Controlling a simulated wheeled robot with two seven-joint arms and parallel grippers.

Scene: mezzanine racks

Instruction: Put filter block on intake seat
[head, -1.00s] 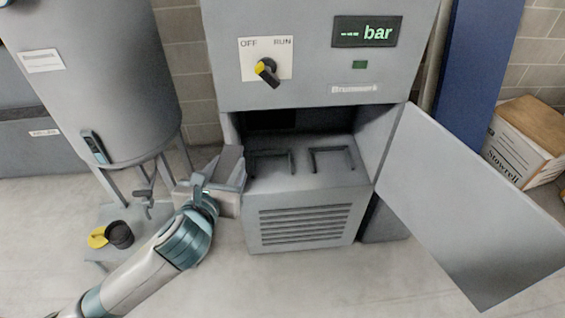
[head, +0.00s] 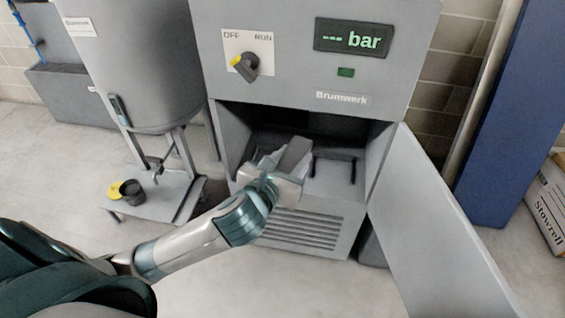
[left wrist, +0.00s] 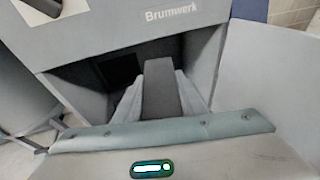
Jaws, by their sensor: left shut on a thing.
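The dark grey filter block (head: 295,154) is held between the fingers of my left gripper (head: 283,160), which is shut on it. The gripper is at the front opening of the machine's compartment. In the left wrist view the block (left wrist: 160,88) stands out between the two pale fingers, pointing into the compartment. Two dark bracket-like seats are on the compartment floor. The right-hand seat (head: 335,157) shows clear and empty; the left-hand one is mostly hidden behind my gripper and the block. I cannot tell which is the intake seat. My right gripper is not in view.
The machine's open door (head: 425,225) swings out to the right of the compartment. The control face with the OFF/RUN knob (head: 244,66) overhangs the opening. A grey tank (head: 135,60) stands left, above a low stand (head: 165,198) with a black cup (head: 132,192).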

